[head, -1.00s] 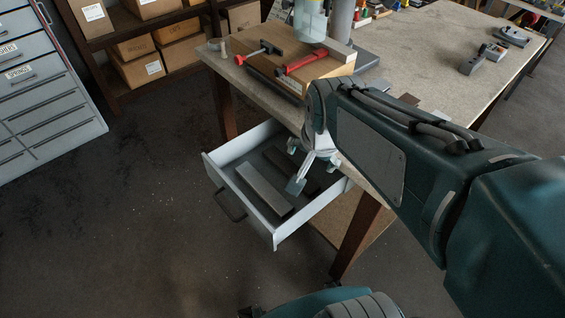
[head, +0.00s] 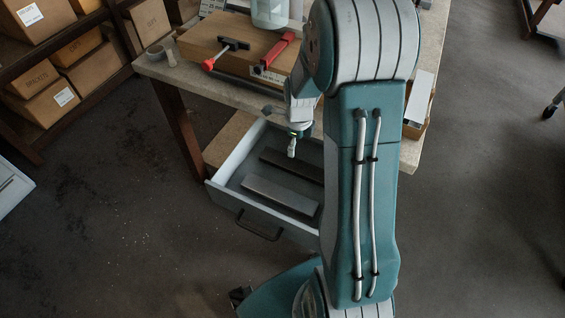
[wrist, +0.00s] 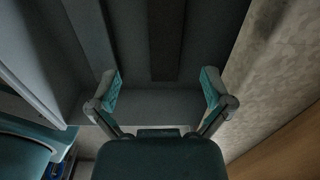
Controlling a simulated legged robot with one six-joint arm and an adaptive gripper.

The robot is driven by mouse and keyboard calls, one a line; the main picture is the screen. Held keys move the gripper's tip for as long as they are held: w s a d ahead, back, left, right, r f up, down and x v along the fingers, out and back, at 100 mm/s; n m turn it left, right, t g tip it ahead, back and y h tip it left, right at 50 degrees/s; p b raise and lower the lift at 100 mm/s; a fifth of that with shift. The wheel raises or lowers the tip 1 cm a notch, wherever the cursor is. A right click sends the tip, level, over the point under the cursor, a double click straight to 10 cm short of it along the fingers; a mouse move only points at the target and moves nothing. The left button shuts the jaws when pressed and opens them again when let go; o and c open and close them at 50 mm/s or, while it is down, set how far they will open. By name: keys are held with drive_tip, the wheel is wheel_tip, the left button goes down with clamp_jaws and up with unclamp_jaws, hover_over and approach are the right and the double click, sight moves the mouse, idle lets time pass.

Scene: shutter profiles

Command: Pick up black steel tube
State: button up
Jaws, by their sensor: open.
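The black steel tube (head: 291,164) lies in the open drawer, behind a lighter grey bar (head: 281,196). Its right end is hidden behind my arm in the head view. In the wrist view the dark tube (wrist: 165,40) runs up the picture, lined up between my open fingers, with the grey bar (wrist: 92,30) to the left. My gripper (wrist: 161,90) is open and empty. In the head view my gripper (head: 292,148) is small and partly hidden, over the drawer near the tube. I cannot tell its exact height.
The drawer (head: 236,148) has pale walls and a handle (head: 258,227) at the front. The workbench (head: 160,66) stands over its back side, carrying a wooden block (head: 220,45) and red-handled clamps (head: 279,50). A shelf with boxes is at left.

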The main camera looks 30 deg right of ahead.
hover_over(295, 165)
drive_tip(key=d, duration=0.1)
drive_tip(key=f, duration=0.5)
drive_tip(key=shift+s+f, duration=0.3)
drive_tip(key=shift+f, duration=0.05)
drive_tip(key=shift+a+f, duration=0.45)
drive_tip(key=shift+f, duration=0.1)
drive_tip(key=f, duration=0.4)
drive_tip(key=shift+w+f, duration=0.15)
drive_tip(key=shift+w, duration=0.2)
drive_tip(key=shift+d+f, duration=0.25)
drive_tip(key=shift+d, duration=0.05)
drive_tip(key=shift+a, duration=0.3)
drive_tip(key=c, duration=1.2)
